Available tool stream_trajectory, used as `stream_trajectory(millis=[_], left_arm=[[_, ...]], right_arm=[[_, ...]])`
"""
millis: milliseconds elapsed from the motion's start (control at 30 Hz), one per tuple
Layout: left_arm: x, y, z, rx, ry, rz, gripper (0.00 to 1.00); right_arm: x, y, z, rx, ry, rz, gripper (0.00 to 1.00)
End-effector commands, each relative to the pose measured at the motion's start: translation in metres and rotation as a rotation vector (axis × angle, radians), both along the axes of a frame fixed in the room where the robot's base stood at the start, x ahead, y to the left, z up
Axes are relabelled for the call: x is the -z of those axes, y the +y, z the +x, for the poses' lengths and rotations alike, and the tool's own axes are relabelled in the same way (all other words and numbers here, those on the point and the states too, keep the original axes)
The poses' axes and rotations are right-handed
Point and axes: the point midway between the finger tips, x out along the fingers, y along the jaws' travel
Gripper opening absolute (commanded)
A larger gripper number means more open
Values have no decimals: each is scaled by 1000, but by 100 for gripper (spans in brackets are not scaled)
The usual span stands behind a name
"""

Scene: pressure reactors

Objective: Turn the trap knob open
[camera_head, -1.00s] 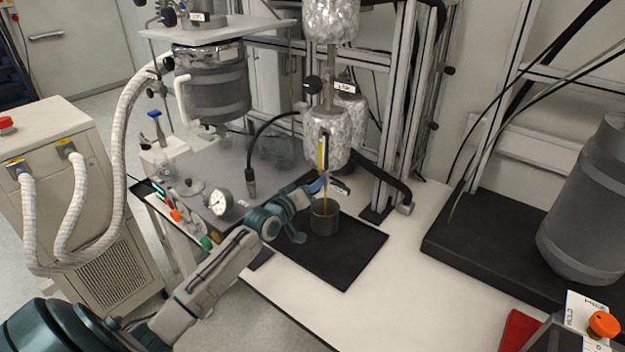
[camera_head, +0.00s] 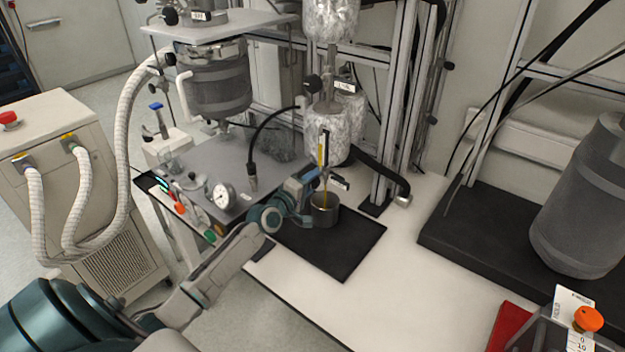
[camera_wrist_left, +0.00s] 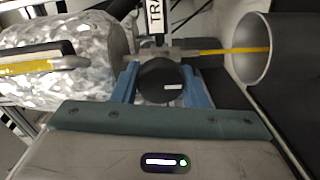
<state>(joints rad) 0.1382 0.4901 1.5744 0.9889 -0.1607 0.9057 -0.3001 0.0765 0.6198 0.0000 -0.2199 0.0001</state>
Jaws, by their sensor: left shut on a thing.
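The trap knob (camera_wrist_left: 160,80) is a dark round knob with a small white mark, below a "TRA..." label (camera_wrist_left: 156,16) in the left wrist view. My left gripper (camera_wrist_left: 158,84) has its blue fingers on both sides of the knob and is shut on it. In the head view my left gripper (camera_head: 312,184) is at the trap outlet, hiding the knob. A sight glass with yellow liquid (camera_head: 323,150) stands above. A thin yellow stream (camera_wrist_left: 225,51) runs from the outlet into a grey metal cup (camera_head: 325,214). My right gripper is not in view.
The cup stands on a black mat (camera_head: 335,252) on the white bench. A foil-wrapped vessel (camera_head: 334,124) is behind the sight glass. A pressure gauge (camera_head: 222,195) and a hanging black hose (camera_head: 252,178) are left of my gripper.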

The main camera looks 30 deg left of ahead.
Motion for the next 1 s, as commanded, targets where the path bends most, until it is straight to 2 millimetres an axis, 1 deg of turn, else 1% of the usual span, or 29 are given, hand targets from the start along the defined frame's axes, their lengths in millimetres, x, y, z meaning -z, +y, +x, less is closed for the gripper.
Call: stream_trajectory(millis=[200,567,600,667,700,1000], left_arm=[[-1,0,0,0,1,-29,17],[0,0,0,0,1,-31,17],[0,0,0,0,1,-31,45],[0,0,0,0,1,-31,57],[0,0,0,0,1,-31,61],[1,0,0,0,-1,-6,61]], right_arm=[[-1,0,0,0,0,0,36],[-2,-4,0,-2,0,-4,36],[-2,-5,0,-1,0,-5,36],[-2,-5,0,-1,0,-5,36],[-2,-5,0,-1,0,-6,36],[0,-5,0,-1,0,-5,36]])
